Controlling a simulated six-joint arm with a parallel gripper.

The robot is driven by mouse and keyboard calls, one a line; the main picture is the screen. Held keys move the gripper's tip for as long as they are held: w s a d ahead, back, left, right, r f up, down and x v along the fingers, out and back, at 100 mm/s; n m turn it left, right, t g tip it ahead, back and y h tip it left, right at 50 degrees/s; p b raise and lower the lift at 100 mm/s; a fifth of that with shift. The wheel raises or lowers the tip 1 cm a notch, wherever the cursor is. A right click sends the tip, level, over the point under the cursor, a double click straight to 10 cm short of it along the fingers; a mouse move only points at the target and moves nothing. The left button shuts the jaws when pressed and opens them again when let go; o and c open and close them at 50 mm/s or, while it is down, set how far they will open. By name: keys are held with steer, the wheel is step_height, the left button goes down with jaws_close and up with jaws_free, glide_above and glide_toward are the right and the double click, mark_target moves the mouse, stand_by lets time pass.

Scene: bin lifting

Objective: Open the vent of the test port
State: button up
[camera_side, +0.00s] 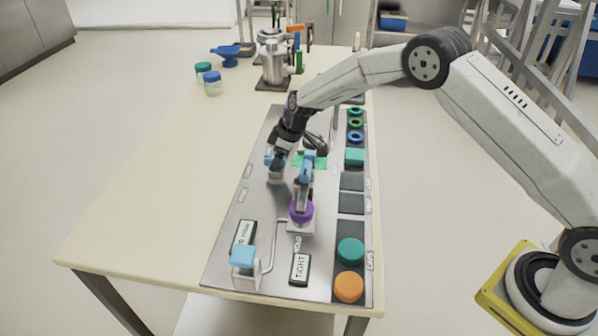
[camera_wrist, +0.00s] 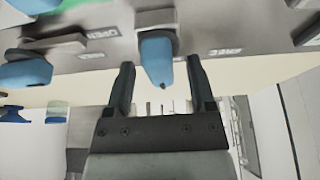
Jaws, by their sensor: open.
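A grey metal panel (camera_side: 225,262) lies on the cream table and bears several blue-handled fittings. One blue handle (camera_side: 307,160) stands above a purple ring (camera_side: 301,211) near the panel's middle. Another blue handle (camera_side: 244,257) sits on a block at the near end. My gripper (camera_side: 287,152) is low over the far half of the panel, partly hiding a blue part on a block. In the wrist view my gripper (camera_wrist: 161,82) is open, with a blue handle (camera_wrist: 155,60) between its fingers and gaps on both sides. I cannot tell which fitting is the test port's vent.
Another blue handle (camera_wrist: 28,72) is at left in the wrist view. Green (camera_side: 350,250) and orange (camera_side: 348,287) caps sit at the panel's near right. Jars (camera_side: 212,83) and a metal vessel (camera_side: 274,60) stand at the back. The table's left side is clear.

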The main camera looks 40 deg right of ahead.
jaws_close()
steer(key=shift+m+h, duration=0.3)
steer(key=shift+m, duration=0.5)
jaws_free()
steer(key=shift+r, duration=0.1)
steer(key=v, duration=0.7)
steer(key=shift+s+r, duration=0.2)
steer(key=shift+s, duration=0.05)
steer(key=shift+d, duration=0.1)
